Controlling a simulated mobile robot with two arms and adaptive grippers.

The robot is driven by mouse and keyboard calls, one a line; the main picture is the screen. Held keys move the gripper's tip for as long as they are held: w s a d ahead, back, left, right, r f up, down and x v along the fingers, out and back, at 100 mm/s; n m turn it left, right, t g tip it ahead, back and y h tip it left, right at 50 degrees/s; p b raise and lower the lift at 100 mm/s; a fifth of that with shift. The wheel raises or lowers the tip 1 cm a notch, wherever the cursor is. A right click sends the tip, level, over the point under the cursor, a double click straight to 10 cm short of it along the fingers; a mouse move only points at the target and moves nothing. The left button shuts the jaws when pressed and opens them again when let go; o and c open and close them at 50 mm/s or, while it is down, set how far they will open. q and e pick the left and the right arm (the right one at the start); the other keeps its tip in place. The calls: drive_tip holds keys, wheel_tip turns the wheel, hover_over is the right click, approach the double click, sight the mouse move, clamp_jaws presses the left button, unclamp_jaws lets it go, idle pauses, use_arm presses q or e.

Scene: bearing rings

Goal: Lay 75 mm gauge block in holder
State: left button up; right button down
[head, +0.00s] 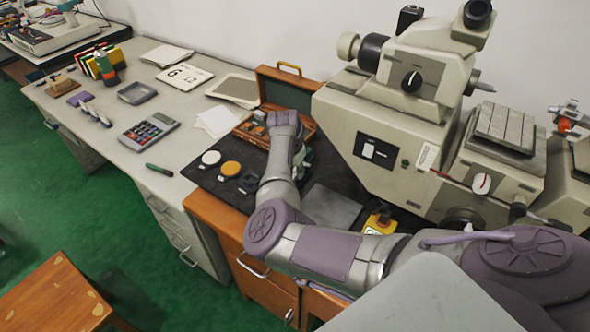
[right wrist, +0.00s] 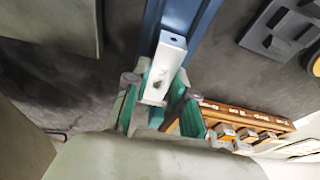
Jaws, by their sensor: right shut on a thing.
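My right gripper (head: 301,152) is low over the dark mat in the head view, partly hidden by its own wrist. In the right wrist view, its teal-padded fingers (right wrist: 157,92) are shut on a silver gauge block (right wrist: 172,52). The block's far end is at the blue holder (right wrist: 206,22), a long channel with two side rails. The block lines up roughly with the channel; I cannot tell whether it touches the floor of the holder. In the head view the block and holder are hidden behind my arm. My left gripper is not in view.
An open wooden case (head: 254,134) with blocks in it stands behind the gripper; its row of blocks shows in the right wrist view (right wrist: 240,115). A large grey machine (head: 385,130) stands close on the right. White and orange discs (head: 231,168) lie left on the mat.

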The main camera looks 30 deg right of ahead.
drive_tip(key=shift+f, duration=0.1)
drive_tip(key=c, duration=0.9)
unclamp_jaws()
wheel_tip(320, 180, up, 9)
drive_tip(key=p, duration=0.8)
drive_tip(key=shift+f, duration=0.2)
drive_tip(key=shift+f, duration=0.1)
drive_tip(key=shift+s, duration=0.1)
